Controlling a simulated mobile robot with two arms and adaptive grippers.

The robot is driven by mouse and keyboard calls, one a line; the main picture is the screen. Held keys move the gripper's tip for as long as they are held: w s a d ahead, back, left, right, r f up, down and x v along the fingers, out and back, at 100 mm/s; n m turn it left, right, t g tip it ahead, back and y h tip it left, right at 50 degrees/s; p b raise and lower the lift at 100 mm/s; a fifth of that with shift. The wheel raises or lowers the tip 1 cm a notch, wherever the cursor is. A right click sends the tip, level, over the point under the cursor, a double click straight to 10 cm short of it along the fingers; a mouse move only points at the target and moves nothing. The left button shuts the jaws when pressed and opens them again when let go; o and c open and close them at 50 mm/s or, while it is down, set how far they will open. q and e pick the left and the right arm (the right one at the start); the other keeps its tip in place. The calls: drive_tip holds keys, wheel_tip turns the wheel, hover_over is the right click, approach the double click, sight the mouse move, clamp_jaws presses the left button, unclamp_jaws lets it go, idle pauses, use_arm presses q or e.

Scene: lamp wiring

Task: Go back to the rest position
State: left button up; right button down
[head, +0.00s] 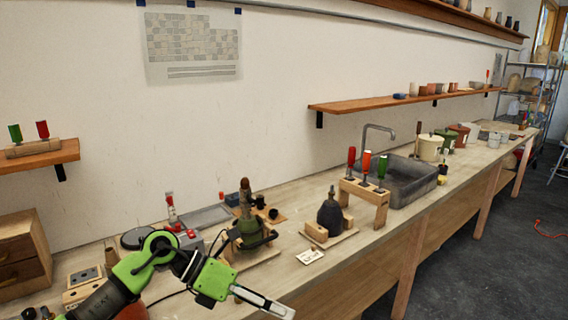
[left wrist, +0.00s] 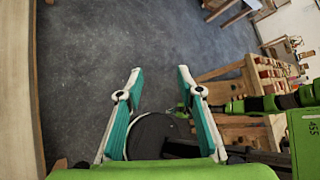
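My left gripper (head: 264,301) reaches in from the lower left of the head view, in front of the bench's near edge. In the left wrist view the left gripper (left wrist: 159,74) is open, with its two fingers wide apart and nothing between the tips. Grey floor shows beyond them. My right gripper is not in view in either picture. A green-and-dark lamp part (head: 249,234) stands on a wooden board on the bench. A dark rounded lamp body (head: 330,217) stands on another wooden board to its right.
The long workbench (head: 290,270) runs along the wall. A wooden rack (head: 363,191) holds red and green handled screwdrivers beside a grey sink (head: 408,180). A small white card (head: 310,257) lies near the front edge. Open floor (head: 480,260) lies at right.

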use_arm(q)
drive_tip(key=d+r+n+t+h, duration=0.5)
drive_tip(key=d+r+n+h, duration=0.15)
drive_tip(key=r, duration=0.25)
drive_tip(key=w+a+r+n+t+y, duration=0.25)
drive_tip(key=a+n+t, duration=0.35)
drive_tip(key=n+t, duration=0.65)
drive_tip(key=s+a+f+n+g+y, duration=0.2)
drive_tip(key=a+f+n+y, duration=1.35)
drive_tip(key=f+n, duration=0.3)
drive_tip(key=s+a+f+n+g, duration=0.1)
drive_tip(key=s+f+n+g, duration=0.1)
drive_tip(key=s+f+g, duration=0.5)
drive_tip(key=s+a+f+n+g, duration=0.15)
drive_tip(key=s+f, duration=0.25)
drive_tip(key=s, duration=0.8)
drive_tip(key=s+a+f+n+g, duration=0.1)
drive_tip(key=s+f+n+g, duration=0.15)
drive_tip(key=s+f, duration=0.5)
drive_tip(key=s+f+g, duration=0.2)
drive_tip(key=s+f, duration=0.1)
drive_tip(key=f, duration=2.2)
drive_tip(key=s+a+f+g, duration=0.1)
drive_tip(key=s+a+f, duration=0.2)
drive_tip(key=s+f, duration=1.2)
drive_tip(key=shift+s+f, duration=0.25)
drive_tip(key=shift+s, duration=0.8)
